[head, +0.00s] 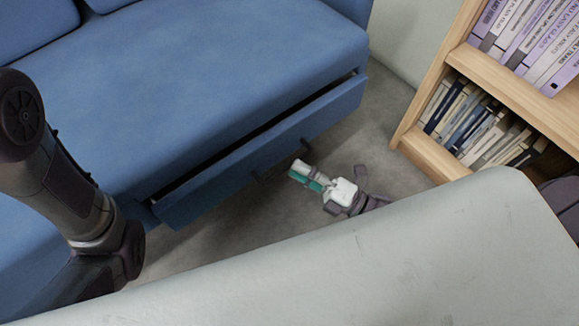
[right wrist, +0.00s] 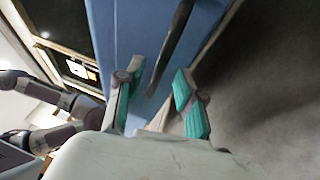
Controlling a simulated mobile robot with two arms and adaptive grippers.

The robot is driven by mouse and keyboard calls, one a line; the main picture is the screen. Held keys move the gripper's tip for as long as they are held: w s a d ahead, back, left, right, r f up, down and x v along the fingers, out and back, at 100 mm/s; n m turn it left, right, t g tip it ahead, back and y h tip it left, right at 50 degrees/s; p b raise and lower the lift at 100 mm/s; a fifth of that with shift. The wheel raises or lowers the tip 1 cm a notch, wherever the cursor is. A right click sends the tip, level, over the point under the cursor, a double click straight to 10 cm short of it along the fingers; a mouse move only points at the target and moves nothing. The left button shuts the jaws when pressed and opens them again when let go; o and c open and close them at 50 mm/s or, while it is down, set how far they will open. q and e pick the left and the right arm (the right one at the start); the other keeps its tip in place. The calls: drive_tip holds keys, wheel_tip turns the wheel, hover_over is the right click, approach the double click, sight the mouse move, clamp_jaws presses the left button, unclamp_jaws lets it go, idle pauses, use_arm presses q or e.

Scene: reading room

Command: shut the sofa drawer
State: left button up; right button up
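The blue sofa (head: 190,75) fills the left of the head view. Its drawer (head: 215,190) is partly out, with a dark gap between the drawer front and the sofa body. The front carries a dark handle (head: 258,177), which also shows in the right wrist view (right wrist: 172,45). My right gripper (head: 305,176) is low, close to the handle's right part. In the right wrist view, its teal-padded fingers (right wrist: 155,100) are apart, with the handle between or just beyond them. I cannot tell whether they touch it. My left arm comes in at the left; its gripper is out of view.
A large pale grey surface (head: 400,265) crosses the foreground, between me and the drawer. A wooden bookshelf (head: 515,95) with books stands at the right. Grey carpet (head: 385,110) lies clear between the sofa and the shelf.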

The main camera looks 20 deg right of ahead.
sight(289, 164)
drive_tip(key=shift+b+x, duration=0.45)
drive_tip(key=shift+x, duration=1.15)
clamp_jaws()
